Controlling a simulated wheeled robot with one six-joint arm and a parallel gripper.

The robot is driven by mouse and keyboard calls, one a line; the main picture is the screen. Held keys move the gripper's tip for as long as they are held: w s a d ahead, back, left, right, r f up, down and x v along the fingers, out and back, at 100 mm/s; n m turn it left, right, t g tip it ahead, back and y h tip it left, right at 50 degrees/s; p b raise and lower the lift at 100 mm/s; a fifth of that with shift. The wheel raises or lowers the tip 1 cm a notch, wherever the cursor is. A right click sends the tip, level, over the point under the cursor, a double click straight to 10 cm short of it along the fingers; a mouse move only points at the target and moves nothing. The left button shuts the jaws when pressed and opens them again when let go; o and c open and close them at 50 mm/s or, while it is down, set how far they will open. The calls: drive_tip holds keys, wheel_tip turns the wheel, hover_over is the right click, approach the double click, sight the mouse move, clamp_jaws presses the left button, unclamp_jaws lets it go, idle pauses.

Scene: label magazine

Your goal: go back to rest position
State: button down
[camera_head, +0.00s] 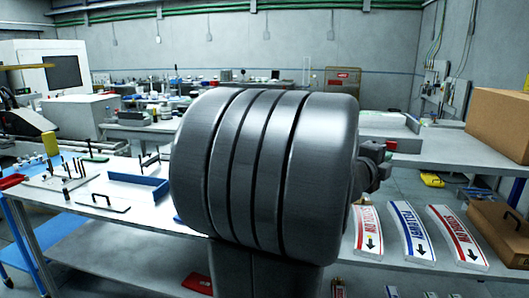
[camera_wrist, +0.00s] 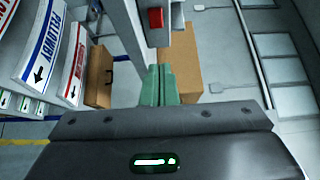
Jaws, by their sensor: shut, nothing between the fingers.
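My gripper (camera_wrist: 160,72) shows in the wrist view as two green fingers pressed together, with nothing between them. It points past the label magazine toward a cardboard box (camera_wrist: 181,62). In the head view my own large grey arm joint fills the middle and hides what lies behind it; I cannot make out the fingers there. White curved labels with red or blue print and black arrows stand at the right of the head view: a red one (camera_head: 368,232), a blue one (camera_head: 413,231) and another red one (camera_head: 457,237). A blue label (camera_wrist: 40,45) also shows in the wrist view.
A cardboard box (camera_head: 498,122) stands on the shelf at the right. A brown case (camera_head: 500,232) lies below it. At the left, a white table (camera_head: 135,232) bears a blue tray (camera_head: 140,186) and small fixtures. A small red part (camera_wrist: 155,18) shows above the fingers.

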drive_tip(key=shift+s+a, duration=0.2)
drive_tip(key=shift+a, duration=0.05)
drive_tip(key=shift+w+d, duration=0.1)
